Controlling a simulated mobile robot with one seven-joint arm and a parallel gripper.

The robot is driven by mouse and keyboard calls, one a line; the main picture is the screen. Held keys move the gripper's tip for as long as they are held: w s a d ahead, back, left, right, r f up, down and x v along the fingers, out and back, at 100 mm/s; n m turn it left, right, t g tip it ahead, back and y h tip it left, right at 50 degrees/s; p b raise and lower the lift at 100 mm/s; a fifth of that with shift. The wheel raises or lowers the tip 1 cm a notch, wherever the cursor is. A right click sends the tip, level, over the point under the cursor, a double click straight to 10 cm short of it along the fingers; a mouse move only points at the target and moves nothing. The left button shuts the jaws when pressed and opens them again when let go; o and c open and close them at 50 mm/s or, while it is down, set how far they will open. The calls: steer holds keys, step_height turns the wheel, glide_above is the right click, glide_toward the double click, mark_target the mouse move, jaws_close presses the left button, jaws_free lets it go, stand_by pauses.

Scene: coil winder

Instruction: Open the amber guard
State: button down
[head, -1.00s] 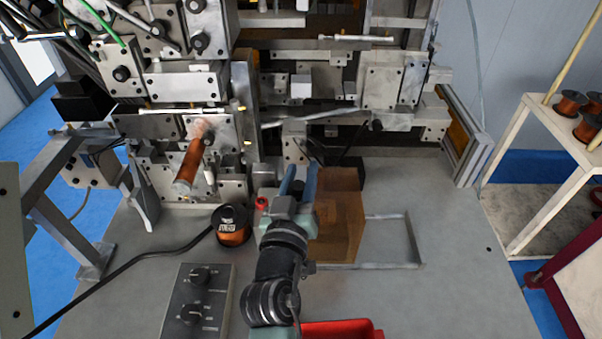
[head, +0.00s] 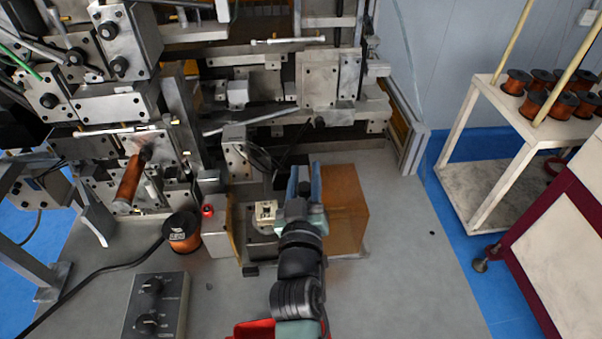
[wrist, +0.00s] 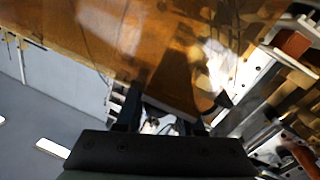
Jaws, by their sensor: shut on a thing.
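The amber guard (head: 345,210) is a see-through orange-brown box on the grey machine table, right of my gripper. My gripper (head: 304,175) has its blue fingers at the guard's left side and is shut on it. In the wrist view, the guard (wrist: 170,50) fills the upper part, close in front of the fingers (wrist: 165,118). The exact gripped part is hidden. Left of my gripper, a metal fixture (head: 262,226) with a small cream piece on top stands uncovered. A thin amber panel (head: 237,232) stands at the fixture's left.
A red button (head: 207,211) and a copper spool (head: 182,230) are to the left. A knob box (head: 155,305) is at the front left, and a red tray (head: 250,329) is at the front. The winder stands behind. The table right of the guard is clear.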

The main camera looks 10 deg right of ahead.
steer(key=shift+a+f, duration=0.1)
steer(key=shift+a, duration=0.45)
steer(key=c, duration=0.5)
jaws_free()
steer(key=shift+d, duration=0.15)
steer(key=shift+s, duration=0.3)
steer(key=shift+s+a+b, duration=0.35)
steer(key=shift+s+b, duration=0.4)
steer(key=shift+s, duration=1.3)
steer(key=shift+s+a+b, duration=0.4)
steer(key=shift+s+b, duration=0.3)
steer(key=shift+s, duration=1.3)
steer(key=shift+s+a+b, duration=0.35)
steer(key=shift+s+b, duration=0.4)
steer(key=shift+s, duration=1.3)
